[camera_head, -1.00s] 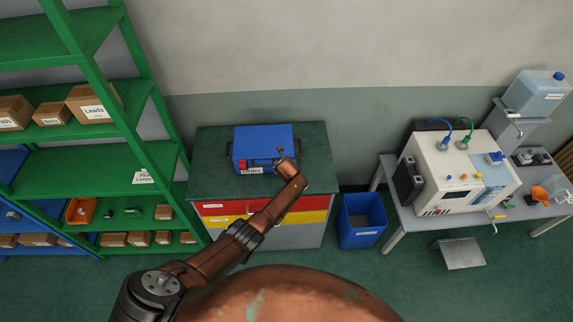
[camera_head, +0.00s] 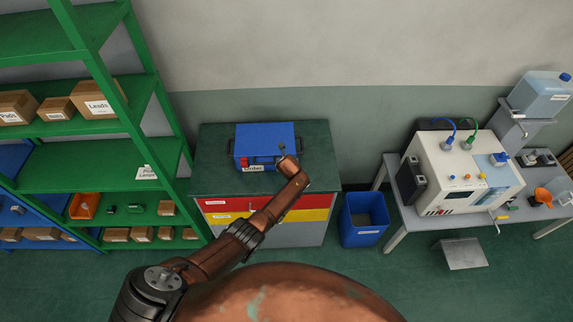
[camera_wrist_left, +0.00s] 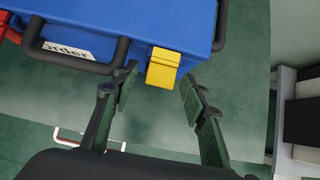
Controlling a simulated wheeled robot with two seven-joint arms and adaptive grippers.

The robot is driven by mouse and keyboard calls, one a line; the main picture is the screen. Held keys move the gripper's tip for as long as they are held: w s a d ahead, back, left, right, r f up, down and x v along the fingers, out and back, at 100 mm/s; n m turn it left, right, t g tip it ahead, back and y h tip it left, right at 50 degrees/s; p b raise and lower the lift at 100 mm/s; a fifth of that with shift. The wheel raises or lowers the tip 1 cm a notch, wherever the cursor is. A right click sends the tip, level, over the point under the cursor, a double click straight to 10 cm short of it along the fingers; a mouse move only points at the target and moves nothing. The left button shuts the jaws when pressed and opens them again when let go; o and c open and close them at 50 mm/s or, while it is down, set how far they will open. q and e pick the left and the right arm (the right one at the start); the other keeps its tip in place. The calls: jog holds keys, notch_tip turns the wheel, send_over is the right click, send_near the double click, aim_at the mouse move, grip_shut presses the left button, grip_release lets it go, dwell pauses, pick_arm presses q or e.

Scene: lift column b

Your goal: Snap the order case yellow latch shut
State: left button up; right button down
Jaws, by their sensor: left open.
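The blue order case (camera_head: 264,143) stands on the green-topped cabinet, with its label on the front. In the left wrist view the case (camera_wrist_left: 120,22) fills the top, with a black handle and an "Order" label. The yellow latch (camera_wrist_left: 163,68) is on its front, and I cannot tell how firmly it sits. My left gripper (camera_wrist_left: 160,82) is open, its two fingers either side of the latch and apparently apart from it. In the head view my left gripper (camera_head: 283,150) is at the case's front right and hides the latch. My right gripper is not in view.
The green cabinet top (camera_head: 215,180) has free room around the case. A red latch (camera_wrist_left: 8,28) is at the case's left. A green shelf rack (camera_head: 90,158) stands left, a blue bin (camera_head: 362,222) right, and a bench with a machine (camera_head: 455,175) further right.

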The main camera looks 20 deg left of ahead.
pick_arm(q)
jog(key=v, duration=1.1)
jog(key=shift+s, duration=0.15)
jog(key=shift+s+r, duration=0.1)
